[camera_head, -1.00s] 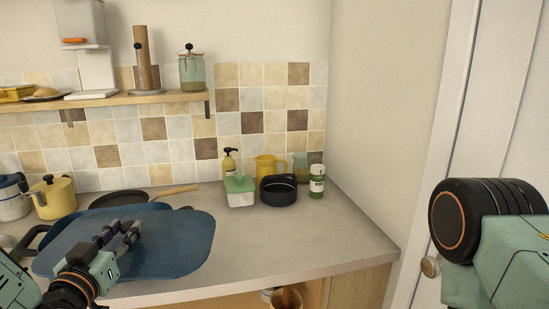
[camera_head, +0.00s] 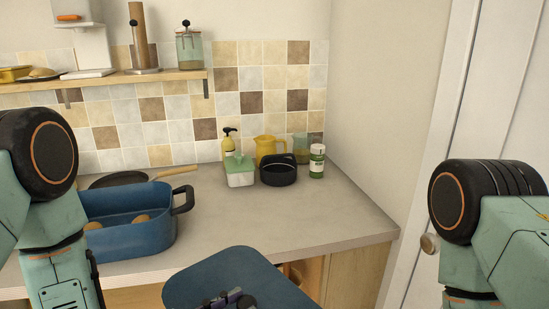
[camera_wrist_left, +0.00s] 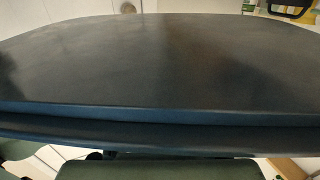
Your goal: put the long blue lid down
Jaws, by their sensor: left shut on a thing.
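The long blue lid (camera_head: 232,279) is at the bottom middle of the head view, in front of the counter's front edge and clear of the pot. My left gripper (camera_head: 232,300) is shut on it, and only a small part of the gripper shows at the bottom edge. The lid (camera_wrist_left: 160,65) fills most of the left wrist view. The long blue pot (camera_head: 130,222) stands uncovered on the counter at the left, with brown roundish things inside, partly hidden behind my left arm. My right gripper is out of view; only part of that arm shows.
The counter (camera_head: 290,225) is bare right of the pot. A frying pan (camera_head: 120,180) lies behind the pot.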

